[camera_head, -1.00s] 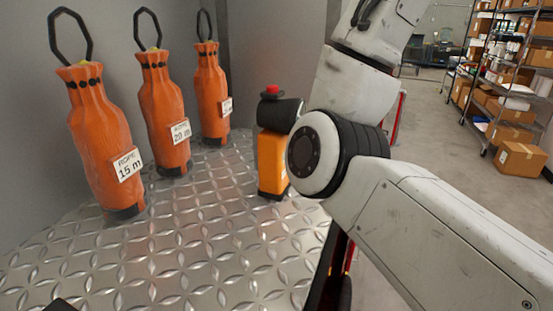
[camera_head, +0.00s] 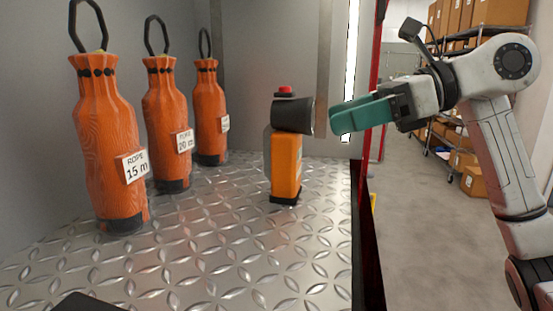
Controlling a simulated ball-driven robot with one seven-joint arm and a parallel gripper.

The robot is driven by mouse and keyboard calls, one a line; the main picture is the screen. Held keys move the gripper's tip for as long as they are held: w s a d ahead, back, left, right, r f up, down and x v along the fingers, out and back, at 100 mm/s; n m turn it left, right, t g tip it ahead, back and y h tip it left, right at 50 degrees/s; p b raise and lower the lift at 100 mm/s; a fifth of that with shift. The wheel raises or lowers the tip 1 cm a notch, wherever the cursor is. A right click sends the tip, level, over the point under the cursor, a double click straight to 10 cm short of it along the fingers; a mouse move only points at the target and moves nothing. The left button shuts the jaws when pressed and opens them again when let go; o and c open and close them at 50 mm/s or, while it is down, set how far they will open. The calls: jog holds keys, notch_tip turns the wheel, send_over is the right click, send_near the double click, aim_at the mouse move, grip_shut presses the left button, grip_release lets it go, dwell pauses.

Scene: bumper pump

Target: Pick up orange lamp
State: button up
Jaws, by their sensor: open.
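The orange lamp (camera_head: 286,168) stands upright on the metal diamond-plate floor (camera_head: 225,255). It has an orange body, a black base, a dark cylindrical head and a red knob on top. My gripper (camera_head: 335,118) has teal fingers and comes in from the right at the height of the lamp head. Its fingertips are just right of the lamp head in the picture. The gap between the two fingers is hard to see from this side. Nothing shows between them, and I cannot tell the exact distance to the lamp.
Three orange rope bags, labelled 15 m (camera_head: 108,145), 20 m (camera_head: 165,125) and an unreadable one (camera_head: 210,115), stand left of the lamp. Grey walls close the left and back. The red-edged post (camera_head: 377,80) is near my gripper. Shelves with boxes (camera_head: 473,182) stand beyond.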

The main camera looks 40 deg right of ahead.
aim_at(300, 145)
jog(key=shift+m+t+h, duration=0.3)
jog(key=shift+m+h, duration=0.1)
jog(key=shift+h, duration=0.2)
jog(key=w+f+p, duration=0.1)
jog(key=w+f, duration=0.3)
jog(key=shift+w+f, duration=0.1)
jog(key=shift+w, duration=0.25)
jog(key=shift+p+x, duration=0.95)
jog(key=shift+x, duration=2.1)
jog(key=c, duration=1.5)
